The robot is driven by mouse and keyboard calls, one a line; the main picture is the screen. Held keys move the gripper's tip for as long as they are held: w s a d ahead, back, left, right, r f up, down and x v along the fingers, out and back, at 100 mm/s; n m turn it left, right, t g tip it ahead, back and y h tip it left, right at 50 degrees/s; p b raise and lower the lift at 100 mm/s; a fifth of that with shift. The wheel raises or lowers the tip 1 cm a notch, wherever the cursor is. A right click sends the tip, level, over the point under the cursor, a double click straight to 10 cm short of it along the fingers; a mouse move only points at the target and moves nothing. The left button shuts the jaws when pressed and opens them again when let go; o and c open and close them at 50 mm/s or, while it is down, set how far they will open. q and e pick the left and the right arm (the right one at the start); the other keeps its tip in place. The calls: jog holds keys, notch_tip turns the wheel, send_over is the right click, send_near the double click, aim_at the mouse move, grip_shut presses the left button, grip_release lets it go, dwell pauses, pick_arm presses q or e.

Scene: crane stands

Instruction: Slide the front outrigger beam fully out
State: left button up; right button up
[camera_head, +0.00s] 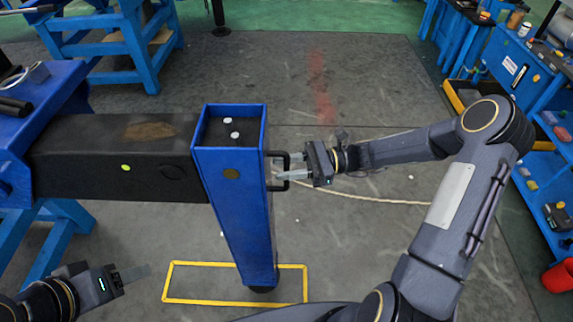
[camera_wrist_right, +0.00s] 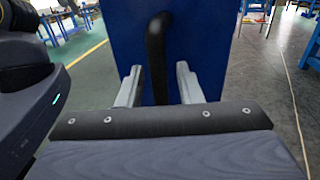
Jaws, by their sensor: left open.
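The black outrigger beam (camera_head: 105,160) projects right from a blue housing (camera_head: 45,105). Its outer end meets an upright blue leg (camera_head: 240,200) with an open top. A black D-shaped handle (camera_head: 278,156) sits on the leg's right face. My right gripper (camera_head: 284,174) is at the handle. In the right wrist view the handle (camera_wrist_right: 157,60) stands between the two fingers of the gripper (camera_wrist_right: 159,86), with a gap on each side, so it is open around the handle. My left gripper (camera_head: 142,272) is open and empty at the lower left, apart from the beam and leg.
A yellow rectangle (camera_head: 182,300) is marked on the floor around the leg's foot. Grey floor (camera_head: 370,90) right of the leg is clear except for a thin pale line. Blue shelving (camera_head: 545,120) and a red bucket (camera_head: 560,277) stand at the right. A blue trestle (camera_head: 138,50) stands behind.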

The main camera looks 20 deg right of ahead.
grip_shut()
jog(key=shift+d, duration=0.1)
jog(key=s+d+p, duration=0.1)
jog(key=s+d, duration=0.2)
jog(key=d, duration=0.8)
jog(key=shift+s+f, duration=0.15)
jog(key=shift+s, duration=0.1)
